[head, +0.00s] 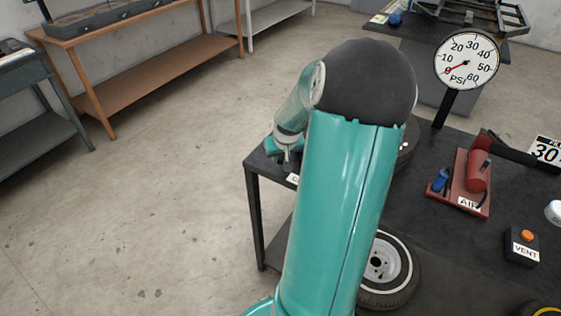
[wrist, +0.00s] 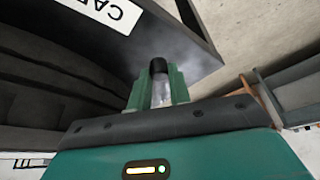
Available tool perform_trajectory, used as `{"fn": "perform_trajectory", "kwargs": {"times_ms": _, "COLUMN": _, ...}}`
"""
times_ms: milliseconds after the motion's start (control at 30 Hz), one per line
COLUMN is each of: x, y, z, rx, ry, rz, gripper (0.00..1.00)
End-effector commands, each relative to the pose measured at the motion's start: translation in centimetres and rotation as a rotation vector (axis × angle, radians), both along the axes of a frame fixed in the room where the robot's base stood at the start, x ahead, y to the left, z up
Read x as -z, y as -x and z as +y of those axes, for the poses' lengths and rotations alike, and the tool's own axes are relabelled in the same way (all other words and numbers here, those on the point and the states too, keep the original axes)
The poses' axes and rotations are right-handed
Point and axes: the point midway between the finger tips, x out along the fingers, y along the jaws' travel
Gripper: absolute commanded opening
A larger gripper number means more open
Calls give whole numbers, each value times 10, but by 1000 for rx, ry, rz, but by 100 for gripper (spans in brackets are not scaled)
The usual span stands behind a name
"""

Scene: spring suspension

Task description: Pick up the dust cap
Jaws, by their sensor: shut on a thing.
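The dust cap (wrist: 158,66) is a small black cylinder at the tips of my gripper's green fingers in the wrist view. My gripper (wrist: 158,88) is shut on it, and a pale grey strip shows between the fingers below the cap. Behind it is the dark table top's corner; I cannot tell whether the cap touches the table.
A white label, partly cut off (wrist: 105,12), lies on the dark table (head: 410,235). A PSI gauge (head: 466,60), a red AIR unit (head: 468,180) and a VENT box (head: 522,246) stand to the right. Open floor lies left.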

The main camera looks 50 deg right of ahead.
Motion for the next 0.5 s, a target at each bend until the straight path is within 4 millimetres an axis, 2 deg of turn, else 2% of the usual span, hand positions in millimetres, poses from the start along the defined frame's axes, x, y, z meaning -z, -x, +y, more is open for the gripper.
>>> {"fn": "perform_trajectory", "kwargs": {"times_ms": 300, "x": -55, "y": 29, "z": 31, "rx": 4, "ry": 7, "rz": 0, "gripper": 0}}
{"fn": "perform_trajectory", "kwargs": {"times_ms": 500, "x": -76, "y": 53, "z": 59, "rx": 2, "ry": 5, "rz": 1, "gripper": 0}}
